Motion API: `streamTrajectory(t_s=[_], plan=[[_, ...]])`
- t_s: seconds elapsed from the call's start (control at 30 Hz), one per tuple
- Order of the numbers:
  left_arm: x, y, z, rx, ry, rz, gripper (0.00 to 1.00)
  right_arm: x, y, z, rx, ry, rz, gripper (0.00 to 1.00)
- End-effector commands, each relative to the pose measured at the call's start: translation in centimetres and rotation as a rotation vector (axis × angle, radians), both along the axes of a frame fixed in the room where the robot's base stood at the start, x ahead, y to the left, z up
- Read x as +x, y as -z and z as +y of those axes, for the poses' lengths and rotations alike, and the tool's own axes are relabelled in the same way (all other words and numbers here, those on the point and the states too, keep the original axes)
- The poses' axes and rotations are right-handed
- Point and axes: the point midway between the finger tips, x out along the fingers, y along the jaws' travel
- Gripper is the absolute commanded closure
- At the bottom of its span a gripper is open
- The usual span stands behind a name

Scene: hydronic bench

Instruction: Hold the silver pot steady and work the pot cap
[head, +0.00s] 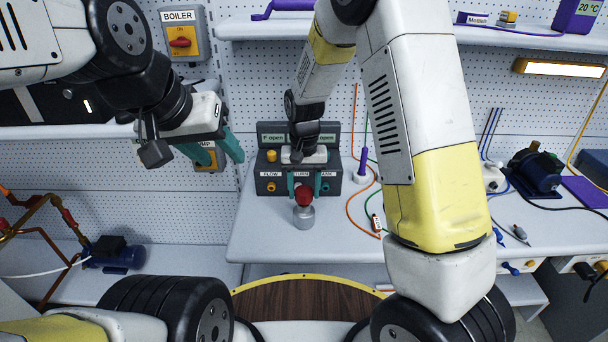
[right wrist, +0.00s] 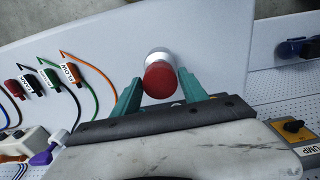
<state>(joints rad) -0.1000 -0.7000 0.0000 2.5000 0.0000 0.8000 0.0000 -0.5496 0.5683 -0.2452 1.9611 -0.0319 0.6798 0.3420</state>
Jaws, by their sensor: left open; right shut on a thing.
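The silver pot (head: 304,216) stands upright on the bench front, with its red pot cap (head: 304,194) on top. My right gripper (head: 304,192) comes down from above, and its teal fingers are shut on the cap, one on each side. In the right wrist view the red cap (right wrist: 163,82) sits between the fingertips, and part of the silver pot (right wrist: 158,54) shows beyond it. My left gripper (head: 222,157) is open and empty, in the air to the left of the pot, with no contact with it.
Behind the pot stands a dark manifold box (head: 267,180) with knobs and FLOW and RETURN labels. The bench left of the pot (head: 258,225) is clear. A boiler switch (head: 180,40) hangs on the wall.

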Motion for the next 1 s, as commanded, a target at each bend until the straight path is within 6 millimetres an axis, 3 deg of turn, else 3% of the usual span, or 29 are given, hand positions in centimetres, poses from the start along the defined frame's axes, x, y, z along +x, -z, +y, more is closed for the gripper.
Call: streamTrajectory(t_s=[1.0], plan=[[0.0, 0.0, 0.0, 0.000, 0.000, 0.000, 0.53, 0.0, 2.5, 0.0, 0.000, 0.000, 0.000, 0.90]])
